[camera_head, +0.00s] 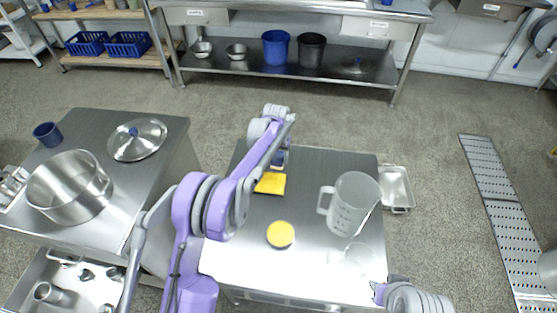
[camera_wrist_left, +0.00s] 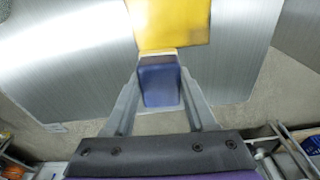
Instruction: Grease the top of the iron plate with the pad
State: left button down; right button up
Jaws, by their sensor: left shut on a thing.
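My left gripper (camera_head: 280,157) is over the far left part of the steel table. It is shut on the blue block-like handle (camera_wrist_left: 160,82) of what looks like the pad. A flat yellow square (camera_wrist_left: 170,22) adjoins the handle's far end, and it also shows in the head view (camera_head: 270,183). I cannot tell whether the yellow part touches the tabletop. A round yellow thing (camera_head: 280,234) lies on the table nearer to me. I cannot make out a separate iron plate. My right arm shows at the lower right, with its gripper out of view.
The steel table (camera_head: 240,262) also bears a clear measuring jug (camera_head: 352,205) and a small glass vessel (camera_head: 356,258) at its right. A metal tray (camera_head: 396,188) is beside it. A left counter (camera_head: 150,185) holds a pot (camera_head: 70,188) and lid (camera_head: 137,140).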

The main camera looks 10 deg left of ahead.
pick_arm(q)
jog(key=shift+r+p, duration=0.55)
jog(key=shift+r, duration=0.85)
jog(key=shift+f, duration=0.1)
